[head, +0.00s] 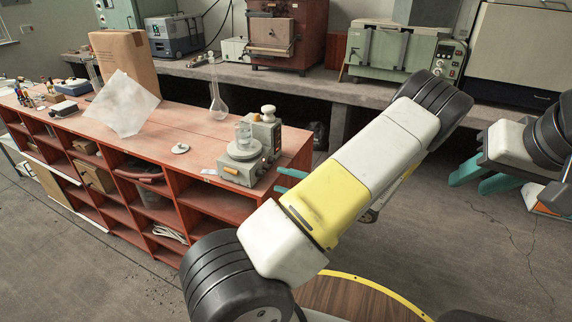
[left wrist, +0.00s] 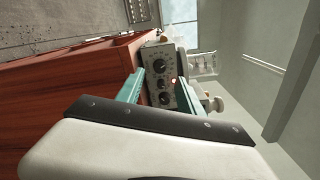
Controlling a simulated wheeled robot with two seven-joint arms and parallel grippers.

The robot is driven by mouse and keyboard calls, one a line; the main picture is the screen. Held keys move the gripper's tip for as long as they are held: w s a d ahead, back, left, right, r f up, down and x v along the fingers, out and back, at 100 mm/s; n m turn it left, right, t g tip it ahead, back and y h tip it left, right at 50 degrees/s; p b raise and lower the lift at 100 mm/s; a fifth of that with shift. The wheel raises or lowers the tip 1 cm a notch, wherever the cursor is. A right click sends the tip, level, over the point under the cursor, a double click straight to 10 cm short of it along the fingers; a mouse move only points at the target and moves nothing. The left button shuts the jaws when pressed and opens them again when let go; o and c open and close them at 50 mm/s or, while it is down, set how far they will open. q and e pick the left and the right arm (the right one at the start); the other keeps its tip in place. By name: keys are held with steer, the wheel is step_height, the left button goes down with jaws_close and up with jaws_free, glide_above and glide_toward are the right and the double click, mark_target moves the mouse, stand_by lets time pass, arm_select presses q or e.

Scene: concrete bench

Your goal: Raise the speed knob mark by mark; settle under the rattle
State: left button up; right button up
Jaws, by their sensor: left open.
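Which is the speed knob I cannot tell. My left gripper (head: 284,180) is open, its teal fingers pointing at the panel; in the left wrist view the fingers (left wrist: 160,77) stand on either side of the panel, holding nothing. My right gripper (head: 482,180) is open and empty, far from the bench.
A tall glass flask (head: 217,105), a small white disc (head: 180,149), a tilted translucent sheet (head: 122,103) and a cardboard box (head: 124,62) are on the red bench (head: 165,135). Equipment lines the concrete bench (head: 330,88) behind. Open floor lies right of the red bench.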

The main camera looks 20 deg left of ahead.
mark_target(263, 174)
arm_select(q)
steer(key=a, duration=0.5)
steer(key=shift+w+a, duration=0.2)
steer(key=shift+a, duration=0.1)
jaws_close()
